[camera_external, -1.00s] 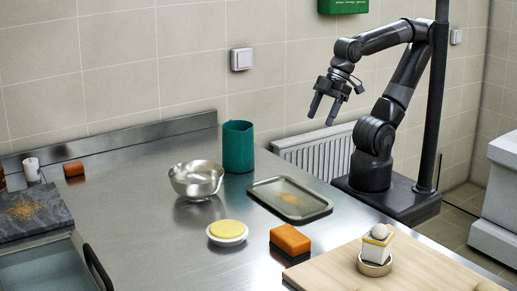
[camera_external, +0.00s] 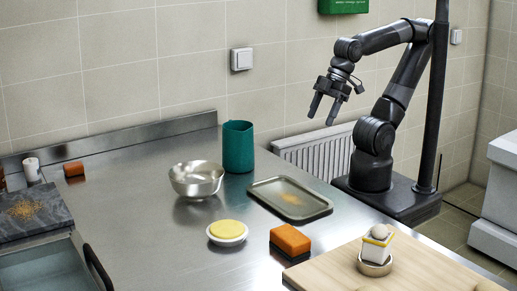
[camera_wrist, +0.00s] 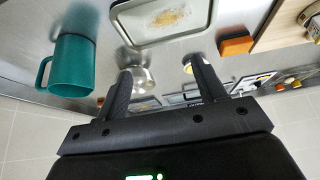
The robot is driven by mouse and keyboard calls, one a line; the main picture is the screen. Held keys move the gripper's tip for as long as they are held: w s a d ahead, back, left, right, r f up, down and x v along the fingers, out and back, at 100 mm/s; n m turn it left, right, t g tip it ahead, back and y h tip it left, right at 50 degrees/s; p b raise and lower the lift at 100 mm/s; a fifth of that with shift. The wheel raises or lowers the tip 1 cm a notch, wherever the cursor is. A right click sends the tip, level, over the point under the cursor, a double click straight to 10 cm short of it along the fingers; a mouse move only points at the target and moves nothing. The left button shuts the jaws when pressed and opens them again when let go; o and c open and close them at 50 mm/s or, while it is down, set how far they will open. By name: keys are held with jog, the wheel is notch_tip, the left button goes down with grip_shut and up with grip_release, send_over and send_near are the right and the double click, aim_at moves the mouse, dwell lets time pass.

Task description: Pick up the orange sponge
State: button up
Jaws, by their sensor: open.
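My gripper (camera_external: 324,112) is open and empty. It hangs high above the far side of the counter, well behind and above the sponge. In the wrist view my two fingers (camera_wrist: 163,88) are spread apart with nothing held between them. A smaller orange block (camera_external: 74,169) sits at the far left of the counter.
Near the sponge are a metal tray (camera_external: 262,201) with crumbs, a white dish (camera_external: 227,241) with a yellow round, and a wooden board (camera_external: 345,277) bearing a small stacked item (camera_external: 376,248). A steel bowl (camera_external: 183,186) and green mug (camera_external: 238,147) stand farther back. The counter's left middle is clear.

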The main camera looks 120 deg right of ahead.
jog(key=shift+o, duration=0.6)
jog(key=o, duration=0.7)
jog(key=g, duration=0.1)
send_over(291, 234)
jog(key=s, duration=0.4)
notch_tip(291, 234, down, 10)
jog(key=x, duration=0.5)
jog(key=shift+s, duration=0.2)
jog(key=shift+x, duration=3.05)
